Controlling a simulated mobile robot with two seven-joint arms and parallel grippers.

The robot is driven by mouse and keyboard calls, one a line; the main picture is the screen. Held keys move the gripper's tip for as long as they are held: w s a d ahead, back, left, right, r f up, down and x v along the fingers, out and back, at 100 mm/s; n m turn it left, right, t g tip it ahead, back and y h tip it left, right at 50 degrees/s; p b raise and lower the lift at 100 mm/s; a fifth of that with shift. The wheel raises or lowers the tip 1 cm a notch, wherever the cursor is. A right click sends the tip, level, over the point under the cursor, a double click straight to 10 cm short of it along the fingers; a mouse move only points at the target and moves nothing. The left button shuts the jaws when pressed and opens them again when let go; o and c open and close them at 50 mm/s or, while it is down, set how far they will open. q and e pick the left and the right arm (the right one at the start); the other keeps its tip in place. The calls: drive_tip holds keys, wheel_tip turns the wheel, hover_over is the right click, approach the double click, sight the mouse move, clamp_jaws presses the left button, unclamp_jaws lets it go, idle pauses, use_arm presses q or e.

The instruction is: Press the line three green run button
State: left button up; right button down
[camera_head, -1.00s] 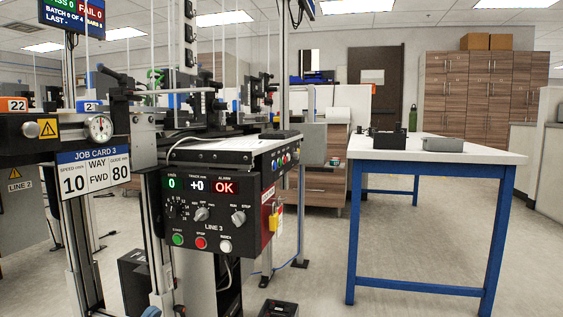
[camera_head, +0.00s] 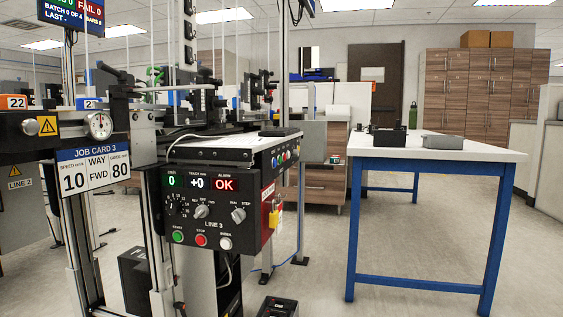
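The line three control panel (camera_head: 217,211) is a black box marked LINE 3, below the conveyor at centre left. Its green button (camera_head: 178,237), labelled START, sits at the lower left of the panel face. A red stop button (camera_head: 201,240) and a white index button (camera_head: 225,243) are to its right. Nothing covers the green button. Neither of my grippers is in view.
A job card (camera_head: 88,168) reading 10, FWD and 80 hangs left of the panel. A yellow padlock (camera_head: 274,218) is on the panel's right side. A white table (camera_head: 470,154) with blue legs stands at right. Open floor lies between panel and table.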

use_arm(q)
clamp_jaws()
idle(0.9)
